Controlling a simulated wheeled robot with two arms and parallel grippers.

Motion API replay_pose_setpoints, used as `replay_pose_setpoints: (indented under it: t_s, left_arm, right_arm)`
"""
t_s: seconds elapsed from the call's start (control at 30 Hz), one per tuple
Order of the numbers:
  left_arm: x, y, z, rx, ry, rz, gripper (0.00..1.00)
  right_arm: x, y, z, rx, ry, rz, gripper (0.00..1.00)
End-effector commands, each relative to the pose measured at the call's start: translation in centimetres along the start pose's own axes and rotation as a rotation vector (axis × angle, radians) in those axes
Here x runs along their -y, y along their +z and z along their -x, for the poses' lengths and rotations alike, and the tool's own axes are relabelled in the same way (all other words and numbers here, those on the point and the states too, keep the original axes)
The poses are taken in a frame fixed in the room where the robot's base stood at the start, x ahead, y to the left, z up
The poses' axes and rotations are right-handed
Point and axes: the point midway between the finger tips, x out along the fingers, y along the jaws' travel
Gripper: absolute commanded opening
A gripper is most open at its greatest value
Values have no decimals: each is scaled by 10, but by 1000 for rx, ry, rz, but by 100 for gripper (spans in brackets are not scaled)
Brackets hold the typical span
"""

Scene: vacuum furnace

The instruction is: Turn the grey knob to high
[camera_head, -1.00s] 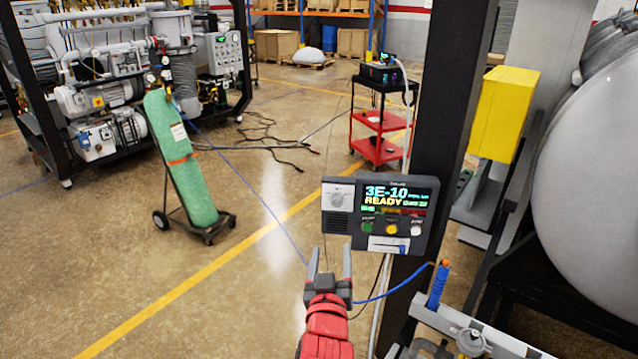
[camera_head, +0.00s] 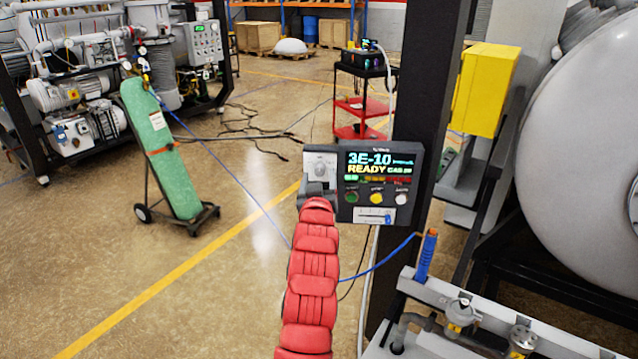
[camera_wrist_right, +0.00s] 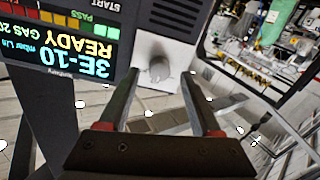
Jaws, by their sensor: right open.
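The grey knob (camera_head: 321,168) sits on a light plate at the upper left of the dark control panel (camera_head: 404,160). The panel's screen reads 3E-10 READY. In the right wrist view the panel appears upside down, and the knob (camera_wrist_right: 158,68) shows on its pale plate. My right gripper (camera_head: 318,190) is at the panel's left side, just below the knob, partly hidden by my red arm. In the right wrist view my right gripper (camera_wrist_right: 162,80) is open, with one finger on each side of the knob in the picture. I cannot tell whether they touch it. My left gripper is not in view.
The panel is mounted on a black column (camera_head: 428,80). A yellow box (camera_head: 485,90) and a large grey tank (camera_head: 580,150) stand to the right. A green cylinder on a cart (camera_head: 165,150) stands at left. A red cart (camera_head: 360,115) is behind. Open floor lies left of the panel.

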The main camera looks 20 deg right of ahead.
Motion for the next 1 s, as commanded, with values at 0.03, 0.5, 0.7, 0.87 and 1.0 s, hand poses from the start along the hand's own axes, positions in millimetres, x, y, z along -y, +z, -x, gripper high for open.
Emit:
replay_pose_setpoints:
  t_s: [0.03, 0.5, 0.7, 0.87, 1.0]
  left_arm:
    - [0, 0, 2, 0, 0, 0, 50]
    - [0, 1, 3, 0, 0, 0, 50]
    - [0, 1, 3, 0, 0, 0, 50]
    - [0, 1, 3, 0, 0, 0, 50]
    - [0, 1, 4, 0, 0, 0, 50]
  right_arm:
    - [1, 2, -4, 1, -1, 3, 65]
    - [0, 0, -11, 1, 0, 0, 56]
    - [0, 0, -11, 1, 0, 1, 20]
    - [0, 0, -11, 1, 0, 0, 0]
    - [0, 1, -11, 1, 0, 0, 0]
